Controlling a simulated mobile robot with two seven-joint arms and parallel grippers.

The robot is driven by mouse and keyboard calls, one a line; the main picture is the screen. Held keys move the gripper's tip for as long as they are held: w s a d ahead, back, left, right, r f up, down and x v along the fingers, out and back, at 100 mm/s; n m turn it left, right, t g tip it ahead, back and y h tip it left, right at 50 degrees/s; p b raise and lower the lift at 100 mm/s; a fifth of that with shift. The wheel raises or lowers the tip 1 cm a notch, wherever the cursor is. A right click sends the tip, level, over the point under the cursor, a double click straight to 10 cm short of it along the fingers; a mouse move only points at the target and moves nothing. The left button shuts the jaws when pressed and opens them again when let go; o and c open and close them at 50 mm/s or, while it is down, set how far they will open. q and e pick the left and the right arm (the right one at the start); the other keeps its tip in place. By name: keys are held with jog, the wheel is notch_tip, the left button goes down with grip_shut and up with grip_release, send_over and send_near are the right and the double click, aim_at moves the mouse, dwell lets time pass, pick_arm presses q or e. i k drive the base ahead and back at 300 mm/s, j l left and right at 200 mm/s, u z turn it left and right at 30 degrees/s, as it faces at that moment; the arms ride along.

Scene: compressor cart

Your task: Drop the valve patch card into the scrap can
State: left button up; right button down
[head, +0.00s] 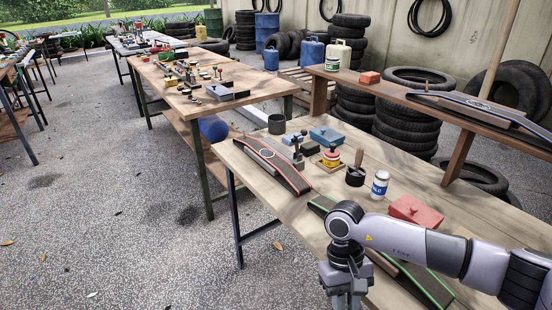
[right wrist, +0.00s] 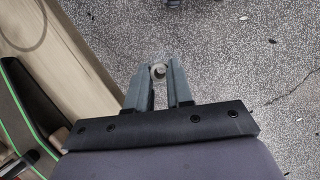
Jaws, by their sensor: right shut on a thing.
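My right gripper (right wrist: 158,82) is shut on a small whitish round piece (right wrist: 158,71) with a dark centre, held between its fingertips. The piece shows end-on, so I cannot tell whether it is the valve patch card. Speckled ground lies below it in the right wrist view, to the right of the table edge. In the head view the right gripper (head: 346,298) points down at the near table edge and its tips are cut off. A dark grey open can (head: 276,124), possibly the scrap can, stands at the near table's far left corner. My left gripper is out of view.
The near wooden table (head: 400,168) holds a red-edged black skateboard-like board (head: 272,164), a green-edged board (head: 434,288), a black cup (head: 355,177), a white-blue bottle (head: 380,184) and a red box (head: 416,213). A raised shelf (head: 385,89) runs behind. Open ground lies left.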

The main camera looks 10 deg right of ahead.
aim_at(275, 133)
jog(key=i+j+z, duration=0.1)
jog(key=i+j, duration=0.25)
jog(key=i+j+z, duration=0.15)
jog(key=i+j, duration=0.25)
jog(key=i+j+z, duration=0.1)
jog(key=i+j, duration=0.2)
jog(key=j, duration=0.2)
jog(key=i+j+z, duration=0.15)
jog(key=i+j, duration=0.2)
jog(key=j, duration=0.15)
